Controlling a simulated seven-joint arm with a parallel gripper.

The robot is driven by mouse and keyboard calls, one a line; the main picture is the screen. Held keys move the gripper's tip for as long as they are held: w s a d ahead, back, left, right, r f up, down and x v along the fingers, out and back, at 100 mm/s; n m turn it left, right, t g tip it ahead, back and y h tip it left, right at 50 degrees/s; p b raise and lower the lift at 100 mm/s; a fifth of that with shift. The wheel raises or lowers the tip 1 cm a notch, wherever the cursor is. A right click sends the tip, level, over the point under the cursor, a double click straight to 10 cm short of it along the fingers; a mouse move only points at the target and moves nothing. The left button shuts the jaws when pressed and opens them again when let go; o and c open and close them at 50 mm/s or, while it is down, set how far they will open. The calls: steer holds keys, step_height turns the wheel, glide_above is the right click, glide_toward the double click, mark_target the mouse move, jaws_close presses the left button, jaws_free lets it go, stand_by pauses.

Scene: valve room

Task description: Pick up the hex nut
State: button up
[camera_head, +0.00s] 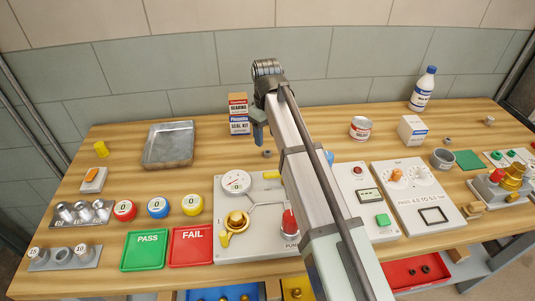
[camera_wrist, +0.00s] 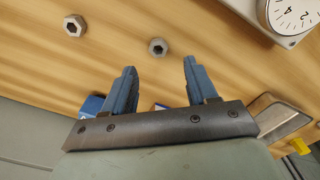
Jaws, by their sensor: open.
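Two grey hex nuts lie on the wooden table in the wrist view. One hex nut (camera_wrist: 158,47) is just beyond my gripper's fingertips, roughly in line with the gap between them. The other nut (camera_wrist: 75,25) is farther to the left. In the head view one small grey nut (camera_head: 267,153) shows on the table close to my gripper (camera_head: 258,136); my arm likely hides the other. My gripper (camera_wrist: 160,64) has two blue fingers, spread apart with nothing between them. It appears to be above the table, but its exact height is hard to tell.
A metal tray (camera_head: 168,145) is to the left, and a gauge panel (camera_head: 262,240) is in front. A can (camera_head: 360,128) and white box (camera_head: 412,129) stand right of my arm. Bare wood surrounds the nuts.

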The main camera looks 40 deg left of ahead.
mark_target(266, 151)
steer(key=shift+w+f, duration=0.1)
steer(key=shift+f, duration=3)
steer(key=shift+a, duration=0.1)
steer(key=shift+c, duration=0.2)
jaws_close()
